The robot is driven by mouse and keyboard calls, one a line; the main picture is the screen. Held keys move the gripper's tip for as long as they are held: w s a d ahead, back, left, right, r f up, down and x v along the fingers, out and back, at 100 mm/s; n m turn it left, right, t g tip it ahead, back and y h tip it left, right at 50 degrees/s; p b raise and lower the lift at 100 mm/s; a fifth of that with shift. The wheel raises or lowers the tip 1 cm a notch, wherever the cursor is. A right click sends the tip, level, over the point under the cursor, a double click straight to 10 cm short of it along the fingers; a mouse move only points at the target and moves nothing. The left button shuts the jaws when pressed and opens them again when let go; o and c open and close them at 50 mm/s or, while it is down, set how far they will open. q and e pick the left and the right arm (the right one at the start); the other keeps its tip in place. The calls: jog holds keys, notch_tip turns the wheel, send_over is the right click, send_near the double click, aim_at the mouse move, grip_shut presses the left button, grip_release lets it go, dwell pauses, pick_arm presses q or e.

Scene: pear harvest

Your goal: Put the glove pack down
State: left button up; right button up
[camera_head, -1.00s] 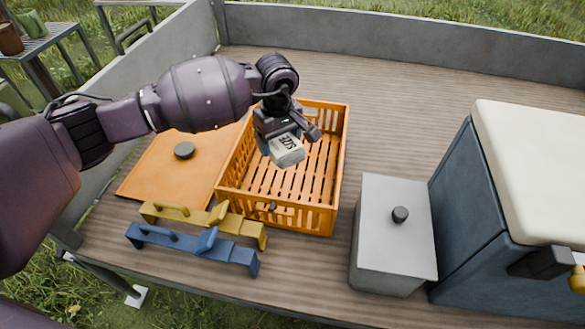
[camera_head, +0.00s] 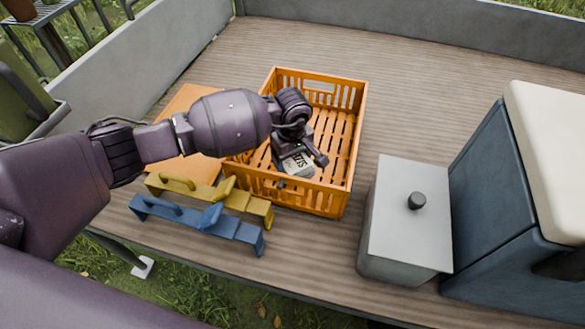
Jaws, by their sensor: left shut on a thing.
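The glove pack (camera_head: 298,163) is a small pale pack with dark lettering that reads like "SIZE". My left gripper (camera_head: 302,157) is shut on it and partly covers it. The pack and gripper are over the front part of the orange slatted crate (camera_head: 345,130), within its rim as seen from above. I cannot tell whether the pack touches the crate floor. The rest of the crate that shows looks empty. My right gripper is not in view.
An orange board (camera_head: 187,100) lies left of the crate, partly behind my arm. A yellow tool (camera_head: 240,202) and a blue tool (camera_head: 185,222) lie in front. A grey lidded box (camera_head: 408,220) and a blue cooler (camera_head: 490,200) stand right. The deck behind is clear.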

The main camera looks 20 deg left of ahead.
aim_at(292, 169)
pick_arm(q)
notch_tip(292, 169, down, 5)
jog(key=shift+s+r+b, duration=0.1)
jog(key=shift+r+b, duration=0.1)
jog(key=shift+b, duration=0.3)
jog(key=shift+f, duration=0.4)
jog(key=shift+r, duration=0.1)
jog(key=shift+f, duration=0.2)
jog(key=o, duration=0.9)
jog(key=shift+r, duration=0.1)
